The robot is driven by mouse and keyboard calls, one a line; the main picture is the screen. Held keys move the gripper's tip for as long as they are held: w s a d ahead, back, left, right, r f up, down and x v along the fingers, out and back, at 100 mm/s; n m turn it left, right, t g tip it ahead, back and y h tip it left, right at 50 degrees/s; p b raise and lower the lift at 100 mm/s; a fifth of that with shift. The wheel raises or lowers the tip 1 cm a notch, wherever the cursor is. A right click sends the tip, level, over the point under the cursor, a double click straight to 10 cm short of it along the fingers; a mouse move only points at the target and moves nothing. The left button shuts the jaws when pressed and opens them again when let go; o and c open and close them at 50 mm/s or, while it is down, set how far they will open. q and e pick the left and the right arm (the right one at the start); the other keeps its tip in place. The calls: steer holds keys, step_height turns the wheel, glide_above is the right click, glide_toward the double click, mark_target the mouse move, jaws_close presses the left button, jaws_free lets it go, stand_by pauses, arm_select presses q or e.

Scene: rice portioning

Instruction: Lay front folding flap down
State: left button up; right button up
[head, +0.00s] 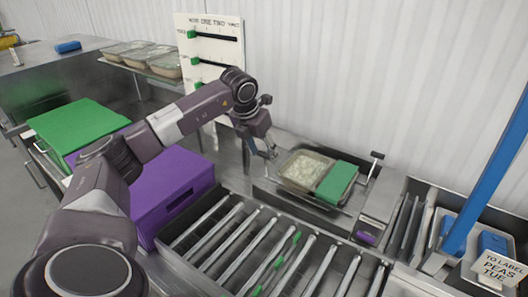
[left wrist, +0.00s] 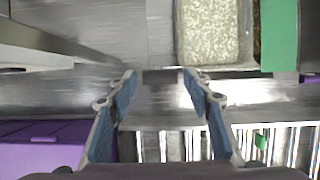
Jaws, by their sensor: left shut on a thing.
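My left gripper (head: 268,152) reaches down at the left end of the metal station that holds the rice tray (head: 306,170). In the left wrist view, the fingers (left wrist: 158,78) are spread around a small dark grey edge (left wrist: 160,76), which appears to be part of the front folding flap. Bright bare metal shows below it; how far the flap is tilted I cannot tell. The rice tray also shows at the top of the left wrist view (left wrist: 208,32), just beyond the fingertips. A green block (head: 337,182) sits right of the tray. My right gripper is not in view.
A roller conveyor (head: 268,255) runs along the front. A purple crate (head: 172,190) and a green lid (head: 80,130) stand at the left. A white board (head: 210,45) stands behind my arm. A blue post (head: 488,170) rises at the right.

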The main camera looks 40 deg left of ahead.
arm_select(q)
steer(key=shift+s+f, duration=0.15)
steer(key=shift+s, duration=0.2)
steer(key=s+b, duration=0.1)
steer(key=s+f+b, duration=0.1)
steer(key=s+b, duration=0.1)
steer(key=shift+s+d+f, duration=0.25)
steer(key=shift+s+f, duration=0.15)
stand_by(0.4)
steer(key=shift+o, duration=0.9)
steer(key=shift+r, duration=0.1)
